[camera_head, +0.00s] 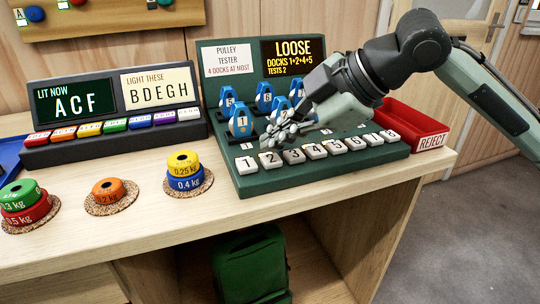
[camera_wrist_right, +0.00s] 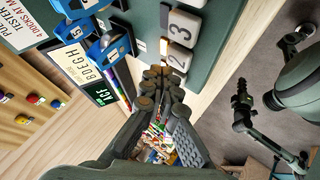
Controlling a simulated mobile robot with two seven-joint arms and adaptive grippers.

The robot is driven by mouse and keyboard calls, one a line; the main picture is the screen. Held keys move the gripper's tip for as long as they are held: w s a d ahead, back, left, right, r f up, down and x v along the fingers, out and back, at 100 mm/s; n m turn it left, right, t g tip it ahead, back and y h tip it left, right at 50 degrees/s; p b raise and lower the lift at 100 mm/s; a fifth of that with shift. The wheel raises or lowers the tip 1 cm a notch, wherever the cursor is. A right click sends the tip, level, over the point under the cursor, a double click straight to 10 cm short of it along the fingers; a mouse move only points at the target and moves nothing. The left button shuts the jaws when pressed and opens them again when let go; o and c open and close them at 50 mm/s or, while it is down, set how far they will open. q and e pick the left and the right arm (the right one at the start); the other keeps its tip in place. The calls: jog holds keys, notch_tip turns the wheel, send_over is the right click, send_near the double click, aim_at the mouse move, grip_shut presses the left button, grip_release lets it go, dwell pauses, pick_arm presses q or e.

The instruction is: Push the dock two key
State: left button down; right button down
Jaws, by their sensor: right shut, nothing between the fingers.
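The dock two key (camera_head: 270,159) is a white key marked 2 in the front row of the green pulley tester (camera_head: 222,147). In the right wrist view the key marked 2 (camera_wrist_right: 178,58) is just beside the fingertips. My right gripper (camera_head: 272,138) is shut and empty, reaching down from the right, behind and just above the 2 key. Its fingertips (camera_wrist_right: 158,73) look close to the key; I cannot tell whether they touch it. My left gripper is not in view.
Keys 1 (camera_head: 246,165) and 3 (camera_head: 293,156) flank the 2 key. Blue numbered pulleys (camera_head: 239,120) stand behind the gripper. The tester's screen (camera_head: 293,55) reads LOOSE, DOCKS 1+2+4+5, TESTS 2. A red reject bin (camera_head: 430,140) is at right, stacked weights (camera_head: 184,172) at left.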

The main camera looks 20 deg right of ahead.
aim_at(276, 159)
jog(key=shift+f, duration=0.3)
jog(key=shift+f, duration=0.5)
dwell(0.6)
jog(key=shift+r+p, duration=0.95)
jog(key=shift+p, duration=0.25)
notch_tip(276, 159, up, 3)
jog(key=p, duration=0.3)
jog(key=shift+r, duration=1.5)
